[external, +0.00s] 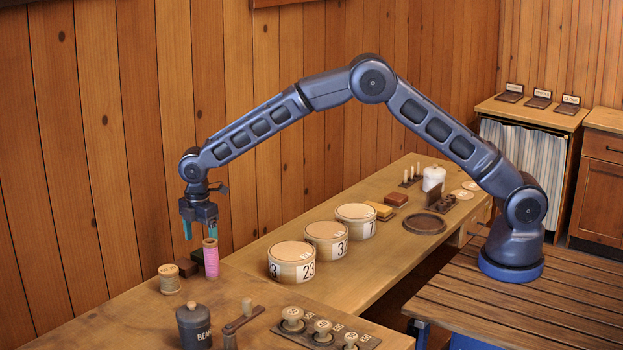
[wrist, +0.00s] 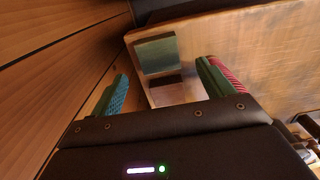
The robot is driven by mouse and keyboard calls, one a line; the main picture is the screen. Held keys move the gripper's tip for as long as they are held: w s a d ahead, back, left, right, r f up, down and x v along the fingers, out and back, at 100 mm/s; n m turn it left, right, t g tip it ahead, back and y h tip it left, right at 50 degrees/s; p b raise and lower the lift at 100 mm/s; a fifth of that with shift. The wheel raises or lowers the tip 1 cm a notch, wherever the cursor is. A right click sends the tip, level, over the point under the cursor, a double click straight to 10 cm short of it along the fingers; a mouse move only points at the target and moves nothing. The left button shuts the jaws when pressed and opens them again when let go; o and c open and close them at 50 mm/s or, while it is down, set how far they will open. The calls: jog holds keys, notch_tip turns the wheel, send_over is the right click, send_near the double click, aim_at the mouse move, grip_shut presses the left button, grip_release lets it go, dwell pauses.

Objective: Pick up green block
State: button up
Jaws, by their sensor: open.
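A green block (wrist: 157,55) shows in the wrist view, beyond and between my fingers, nearer the left side of the gap's far end. A dark patch lies just below it there. My gripper (external: 200,234) is open and empty, pointing down above the left end of the bench. In the wrist view its fingers (wrist: 163,85) stand apart with nothing between the tips. In the external view dark blocks (external: 187,268) lie on the bench below my gripper, and I cannot tell a green one among them.
A pink spool (external: 211,258) stands upright close under my right finger; its ribbed side also shows in the wrist view (wrist: 232,77). A pale spool (external: 169,279), a dark canister (external: 194,328) and round numbered tins (external: 291,264) stand nearby. The plank wall (external: 100,150) is close behind.

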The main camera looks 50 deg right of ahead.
jog(key=f, duration=0.4)
jog(key=shift+d+f, duration=0.25)
jog(key=c, duration=1.1)
jog(key=shift+o, duration=0.2)
